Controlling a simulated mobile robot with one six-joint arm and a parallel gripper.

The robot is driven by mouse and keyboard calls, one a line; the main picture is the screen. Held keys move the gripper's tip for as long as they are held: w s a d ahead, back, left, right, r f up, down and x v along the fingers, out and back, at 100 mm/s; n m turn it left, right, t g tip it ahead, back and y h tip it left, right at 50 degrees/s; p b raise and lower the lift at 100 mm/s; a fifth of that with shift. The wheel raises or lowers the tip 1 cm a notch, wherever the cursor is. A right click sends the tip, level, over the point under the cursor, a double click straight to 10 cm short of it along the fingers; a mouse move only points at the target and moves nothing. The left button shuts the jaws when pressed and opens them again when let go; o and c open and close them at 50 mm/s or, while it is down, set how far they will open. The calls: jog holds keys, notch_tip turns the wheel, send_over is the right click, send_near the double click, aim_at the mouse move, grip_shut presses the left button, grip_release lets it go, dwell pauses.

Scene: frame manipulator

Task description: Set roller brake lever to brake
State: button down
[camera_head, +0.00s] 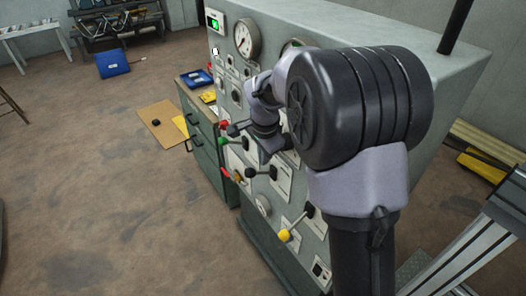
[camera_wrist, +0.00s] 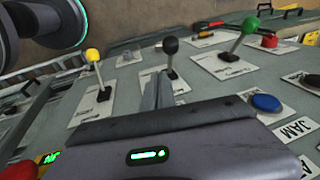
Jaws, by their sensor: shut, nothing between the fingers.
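The grey control panel (camera_head: 330,262) carries several levers with coloured knobs. The wrist view shows a yellow-knobbed lever (camera_wrist: 93,56) at left, a black-knobbed lever (camera_wrist: 171,47) in the middle and a green-knobbed lever (camera_wrist: 249,26) at right. Their label plates are too small to read, so I cannot tell which is the roller brake lever. My gripper (camera_wrist: 158,88) is shut and empty, its fingers pointing toward the base of the black-knobbed lever. I cannot tell whether they touch it. In the head view my arm hides part of the panel.
A blue button (camera_wrist: 266,102) sits beside a JAM label, and a red button (camera_wrist: 269,40) is farther back. Lower levers with yellow (camera_head: 285,236) and black (camera_head: 250,172) knobs stick out from the panel. A green cabinet (camera_head: 208,160) stands beside it. The floor at left is open.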

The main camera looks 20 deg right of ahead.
jog(key=b, duration=0.1)
send_over(255, 173)
jog(key=s, duration=0.1)
notch_tip(255, 173, down, 5)
jog(key=shift+s+d, duration=0.1)
jog(key=shift+f, duration=0.2)
jog(key=shift+a+f, duration=0.1)
jog(key=shift+a, duration=0.15)
